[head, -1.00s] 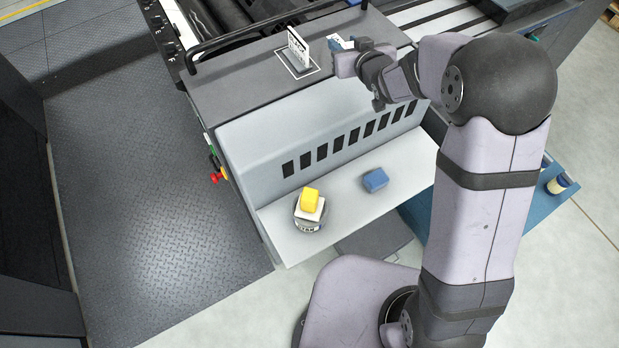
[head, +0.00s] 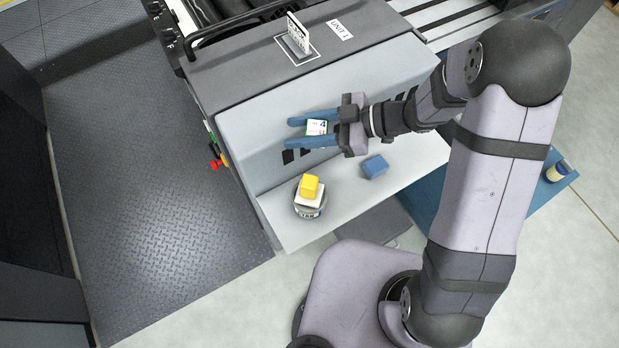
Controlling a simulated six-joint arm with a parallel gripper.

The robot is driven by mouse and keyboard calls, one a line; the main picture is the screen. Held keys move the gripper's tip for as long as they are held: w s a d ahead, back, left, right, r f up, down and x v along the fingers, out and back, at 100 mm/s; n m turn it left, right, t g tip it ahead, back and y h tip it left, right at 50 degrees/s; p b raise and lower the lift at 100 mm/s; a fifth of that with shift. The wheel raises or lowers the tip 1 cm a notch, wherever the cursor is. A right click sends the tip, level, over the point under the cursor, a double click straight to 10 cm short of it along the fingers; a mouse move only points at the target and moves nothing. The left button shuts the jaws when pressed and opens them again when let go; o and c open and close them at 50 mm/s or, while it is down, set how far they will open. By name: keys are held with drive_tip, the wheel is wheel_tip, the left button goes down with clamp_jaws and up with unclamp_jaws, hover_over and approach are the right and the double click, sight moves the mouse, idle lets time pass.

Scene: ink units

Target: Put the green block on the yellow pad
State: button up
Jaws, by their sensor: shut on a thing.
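My gripper (head: 289,132) has blue fingers and reaches left in front of the machine's sloped grey face. It is shut on a small white-and-green piece (head: 317,126) with dark marks on its white face, held between the fingers near the palm. Parts of the piece are hidden by the fingers. I cannot make out a separate plain green block or a flat yellow pad. A yellow block (head: 309,184) sits on a white piece (head: 310,202) on top of a round tin (head: 308,212), on the light shelf below my gripper.
A blue block (head: 375,166) lies on the shelf (head: 350,204), right of the tin. An upright white sign (head: 298,36) stands on the machine top, beside a "UNIT 1" label (head: 341,30). A red knob (head: 215,164) sticks out at the machine's left side. The shelf's front is clear.

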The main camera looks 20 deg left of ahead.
sight(309, 188)
drive_tip(key=s+r+n+g, duration=0.3)
drive_tip(key=s, duration=0.5)
wheel_tip(309, 188, down, 6)
drive_tip(key=shift+w+d+h+p, duration=0.15)
drive_tip(key=shift+h+p, duration=0.2)
drive_tip(key=shift+h, duration=0.05)
drive_tip(key=shift+f, duration=0.2)
drive_tip(key=shift+f+p, duration=0.3)
drive_tip(key=shift+f, duration=1.65)
drive_tip(key=shift+f, duration=0.1)
drive_tip(key=o, duration=1)
drive_tip(key=shift+o, duration=0.2)
